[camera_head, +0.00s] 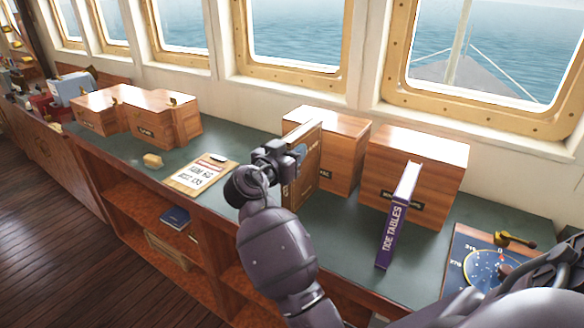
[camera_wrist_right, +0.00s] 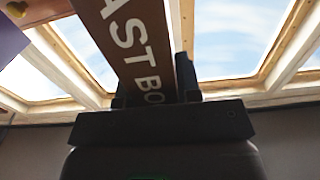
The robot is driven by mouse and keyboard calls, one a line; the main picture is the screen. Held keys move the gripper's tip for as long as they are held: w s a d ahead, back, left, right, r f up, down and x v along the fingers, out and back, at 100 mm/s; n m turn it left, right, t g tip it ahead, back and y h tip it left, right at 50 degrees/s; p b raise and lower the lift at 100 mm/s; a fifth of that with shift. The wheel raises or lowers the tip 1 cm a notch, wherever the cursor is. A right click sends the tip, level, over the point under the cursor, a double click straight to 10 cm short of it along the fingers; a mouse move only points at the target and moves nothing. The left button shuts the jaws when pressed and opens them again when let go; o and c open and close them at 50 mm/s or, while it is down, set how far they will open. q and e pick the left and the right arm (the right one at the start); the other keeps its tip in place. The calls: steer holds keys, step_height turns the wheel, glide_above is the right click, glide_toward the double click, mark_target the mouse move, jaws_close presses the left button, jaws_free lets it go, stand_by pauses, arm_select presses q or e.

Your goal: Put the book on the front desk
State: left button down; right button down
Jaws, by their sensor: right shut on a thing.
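My right gripper (camera_head: 288,158) is shut on a brown book (camera_head: 306,168), held upright above the green-topped desk (camera_head: 345,240) under the windows. In the right wrist view the brown spine (camera_wrist_right: 135,40) shows white letters reading "AST BO" between the fingers of the gripper (camera_wrist_right: 155,85). The gripper and wrist hide part of the book in the head view, and I cannot tell whether its lower edge touches the desk. A purple book (camera_head: 397,218) marked "TIDE TABLES" stands on the desk to the right. My left gripper is not in view.
Two wooden boxes (camera_head: 345,130) (camera_head: 415,160) stand behind the books. More boxes (camera_head: 165,120), a clipboard (camera_head: 200,175) and a small yellowish block (camera_head: 152,161) lie to the left. A blue chart panel (camera_head: 485,268) is at right. A shelf below holds a blue book (camera_head: 175,217).

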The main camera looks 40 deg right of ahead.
steer(key=shift+f, duration=2.25)
steer(key=c, duration=1.3)
jaws_free()
steer(key=shift+f, duration=0.15)
steer(key=o, duration=0.5)
